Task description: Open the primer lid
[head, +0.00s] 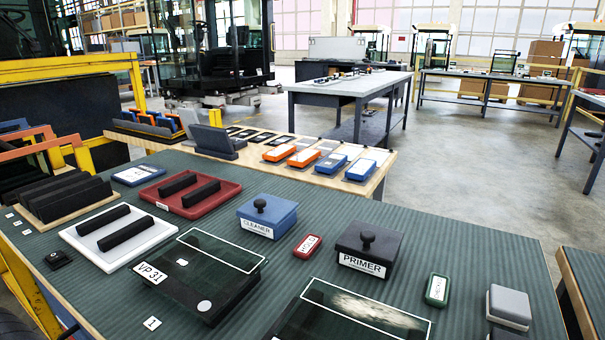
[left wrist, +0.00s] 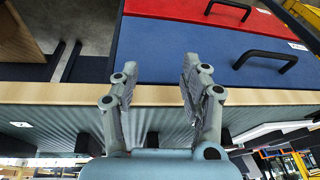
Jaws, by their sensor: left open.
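The primer box (head: 366,255) is a black square box with a white PRIMER label, on the right half of the green mat in the head view. Its black lid (head: 350,238) lies on top with a round black knob (head: 367,238), and the box looks closed. My left gripper (left wrist: 160,70) shows only in the left wrist view. Its two grey fingers are apart with nothing between them, in front of a wooden table edge (left wrist: 260,97). The primer box is not seen in that view. My right gripper is in neither view.
A blue cleaner box (head: 282,221) with a knob stands left of the primer. A red HOLD tag (head: 307,246) and a green tag (head: 437,290) lie on either side of it. Dark glass panels (head: 350,318) lie in front. Red and blue drawers (left wrist: 210,55) show in the wrist view.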

